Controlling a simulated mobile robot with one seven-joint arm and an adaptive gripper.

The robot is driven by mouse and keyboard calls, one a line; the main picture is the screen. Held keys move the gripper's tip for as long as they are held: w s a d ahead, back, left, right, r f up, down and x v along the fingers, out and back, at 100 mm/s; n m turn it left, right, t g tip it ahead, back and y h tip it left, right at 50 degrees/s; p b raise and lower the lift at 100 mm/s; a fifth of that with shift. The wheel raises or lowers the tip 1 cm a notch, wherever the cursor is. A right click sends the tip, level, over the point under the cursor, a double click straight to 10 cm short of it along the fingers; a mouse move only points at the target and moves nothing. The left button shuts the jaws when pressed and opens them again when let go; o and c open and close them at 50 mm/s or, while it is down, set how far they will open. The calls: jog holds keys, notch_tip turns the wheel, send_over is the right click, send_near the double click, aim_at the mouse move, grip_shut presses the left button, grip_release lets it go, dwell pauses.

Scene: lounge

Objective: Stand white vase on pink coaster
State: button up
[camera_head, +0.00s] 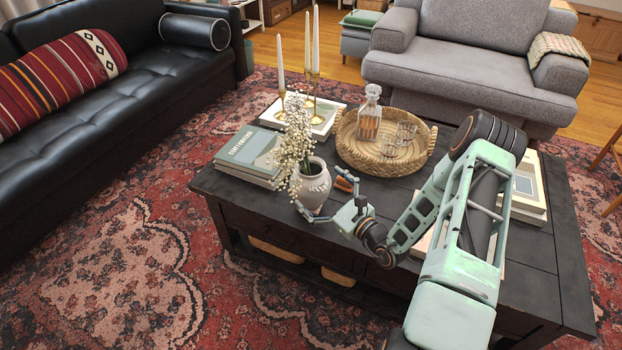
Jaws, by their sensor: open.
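The white vase (313,187) stands upright near the front edge of the dark coffee table (380,195), with sprigs of small white flowers in it. My gripper (321,189) is open at the vase's right side. One finger reaches along the near side of the vase's base and the other points past its right, far side. I cannot tell whether either finger touches the vase. I cannot make out a pink coaster; my arm covers part of the table's right side.
Stacked books (250,156) lie left of the vase. A woven tray (386,163) with a decanter (369,113) and glasses stands behind it. Candlesticks (315,95) stand on a pale tray at the back. A small orange-and-dark object (345,182) lies by the gripper. More books (528,188) lie right.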

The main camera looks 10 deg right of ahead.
jog(key=p+v, duration=0.1)
jog(key=v, duration=0.7)
